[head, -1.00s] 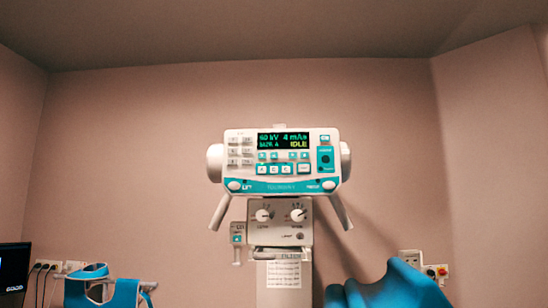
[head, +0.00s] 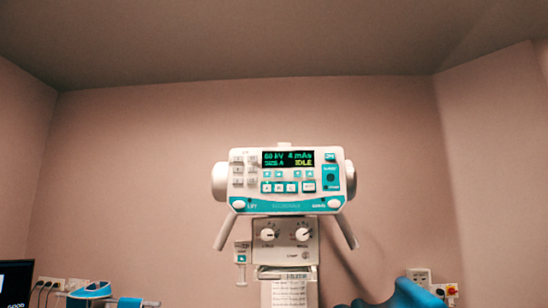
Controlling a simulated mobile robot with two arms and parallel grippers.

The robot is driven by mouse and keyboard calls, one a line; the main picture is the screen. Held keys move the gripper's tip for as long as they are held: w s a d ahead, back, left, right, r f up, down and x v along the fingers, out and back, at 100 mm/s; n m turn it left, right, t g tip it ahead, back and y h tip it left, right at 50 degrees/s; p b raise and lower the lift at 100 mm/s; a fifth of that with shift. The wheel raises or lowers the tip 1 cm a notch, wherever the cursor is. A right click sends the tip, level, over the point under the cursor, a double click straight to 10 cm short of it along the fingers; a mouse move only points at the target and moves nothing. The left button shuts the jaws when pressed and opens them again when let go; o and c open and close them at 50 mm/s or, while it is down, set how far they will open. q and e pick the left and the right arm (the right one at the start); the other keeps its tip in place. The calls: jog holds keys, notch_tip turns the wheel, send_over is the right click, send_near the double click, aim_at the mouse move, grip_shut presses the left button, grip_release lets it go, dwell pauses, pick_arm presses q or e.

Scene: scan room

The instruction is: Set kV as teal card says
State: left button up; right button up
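The X-ray control console (head: 283,180) is white with teal trim and stands upright mid-picture. Its display (head: 288,159) shows green text that looks like 60 kV and 4 mAs, with IDLE in yellow; the digits are blurred. Small teal-marked buttons (head: 286,187) sit below the display. Two round knobs (head: 267,234) are on the lower panel. A small white and teal tag (head: 241,255) hangs left of that panel; I cannot read it or tell whether it is the teal card. A white printed sheet (head: 290,292) is below, its text too small to read. Neither gripper is in view.
A teal and white object with a rod (head: 92,289) and a dark monitor (head: 14,284) are at the lower left. The upper walls are bare.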

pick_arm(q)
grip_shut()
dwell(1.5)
